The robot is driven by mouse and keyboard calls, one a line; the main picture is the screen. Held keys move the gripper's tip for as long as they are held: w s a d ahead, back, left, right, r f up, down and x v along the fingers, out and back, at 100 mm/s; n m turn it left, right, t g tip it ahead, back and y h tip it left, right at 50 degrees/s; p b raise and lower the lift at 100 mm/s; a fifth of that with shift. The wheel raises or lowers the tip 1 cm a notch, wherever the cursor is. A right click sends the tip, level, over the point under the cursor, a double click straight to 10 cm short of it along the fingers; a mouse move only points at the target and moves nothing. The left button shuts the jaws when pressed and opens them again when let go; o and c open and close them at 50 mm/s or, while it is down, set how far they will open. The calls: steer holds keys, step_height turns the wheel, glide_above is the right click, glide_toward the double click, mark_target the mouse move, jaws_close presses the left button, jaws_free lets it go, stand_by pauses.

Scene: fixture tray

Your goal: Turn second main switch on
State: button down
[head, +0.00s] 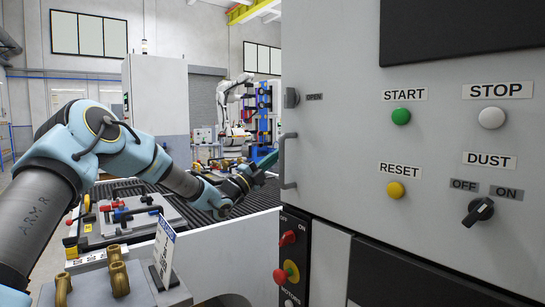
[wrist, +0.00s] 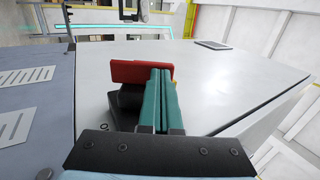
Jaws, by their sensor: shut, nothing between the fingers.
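A red switch handle (wrist: 141,71) on a black base (wrist: 131,102) shows in the wrist view, on a pale grey panel (wrist: 215,85). The handle lies crosswise, and its right end is at the fingertips. My gripper (wrist: 160,72) is shut, its teal fingers together, just right of the black base. I cannot tell whether the fingers touch the handle. In the head view my gripper (head: 268,159) is beside the cabinet's left edge, and this switch cannot be made out there. Nearer, a red knob (head: 287,238) marked OFF and ON sits on the cabinet's dark strip.
The grey cabinet (head: 345,150) fills the right, with a door handle (head: 287,160), a green START button (head: 401,116) and a black DUST knob (head: 478,212). A red-on-yellow button (head: 291,271) is low down. Fixtures on a tray (head: 130,232) lie below my arm.

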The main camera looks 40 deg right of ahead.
steer(key=shift+r+y+b, duration=0.3)
steer(key=shift+y+b, duration=0.1)
steer(key=shift+y, duration=0.2)
steer(key=y+p, duration=0.1)
steer(key=r+y+p, duration=0.1)
steer(key=y, duration=0.1)
steer(key=r+y+p, duration=0.1)
steer(key=shift+d+y, duration=0.3)
steer(key=shift+d, duration=0.05)
stand_by(0.3)
steer(key=shift+s+f, duration=0.1)
steer(key=shift+f, duration=0.05)
stand_by(0.5)
